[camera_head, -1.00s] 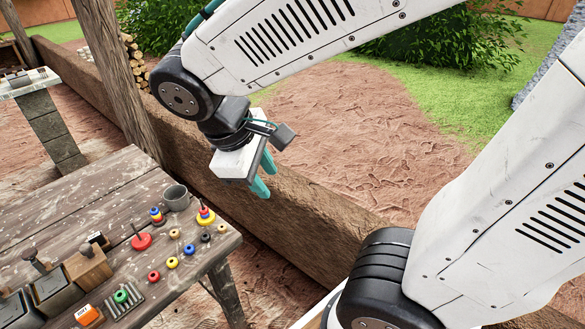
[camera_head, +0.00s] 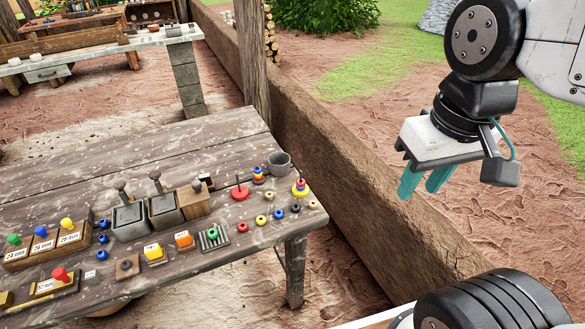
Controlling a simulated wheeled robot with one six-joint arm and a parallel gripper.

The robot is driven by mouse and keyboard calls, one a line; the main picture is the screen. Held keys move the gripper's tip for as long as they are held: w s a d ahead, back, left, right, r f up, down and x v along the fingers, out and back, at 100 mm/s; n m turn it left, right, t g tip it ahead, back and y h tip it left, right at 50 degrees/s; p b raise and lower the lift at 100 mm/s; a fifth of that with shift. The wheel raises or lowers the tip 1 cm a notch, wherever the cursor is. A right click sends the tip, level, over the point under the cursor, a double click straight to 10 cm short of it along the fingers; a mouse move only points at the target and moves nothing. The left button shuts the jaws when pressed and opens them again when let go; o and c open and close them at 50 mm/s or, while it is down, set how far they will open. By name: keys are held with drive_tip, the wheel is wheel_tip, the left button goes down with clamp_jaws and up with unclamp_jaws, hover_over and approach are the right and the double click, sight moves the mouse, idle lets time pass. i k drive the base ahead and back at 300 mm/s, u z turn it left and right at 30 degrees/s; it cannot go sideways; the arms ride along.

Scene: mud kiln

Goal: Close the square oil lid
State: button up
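On the wooden table stand two dark grey square containers side by side, a left one (camera_head: 131,222) and a right one (camera_head: 165,211). Each has a rod with a round knob at its top. I cannot tell which one holds oil, or whether either lid is open or shut. A brown wooden box (camera_head: 195,202) with a similar knob stands just right of them. My gripper (camera_head: 425,186) hangs in the air to the right of the table, past the mud wall. Its two teal fingers are apart with nothing visible between them.
The table (camera_head: 75,175) is bare toward the back. Coloured rings, a grey mug (camera_head: 279,163) and a ring stack (camera_head: 300,188) stand near its right end. Weighted blocks (camera_head: 40,245) stand at the left. A low mud wall (camera_head: 340,185) runs along the right.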

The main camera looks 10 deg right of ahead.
sight(199, 192)
drive_tip(key=z, duration=0.1)
drive_tip(key=k, duration=1.05)
drive_tip(key=u, duration=0.9)
drive_tip(key=i, duration=1.3)
drive_tip(key=z, duration=0.45)
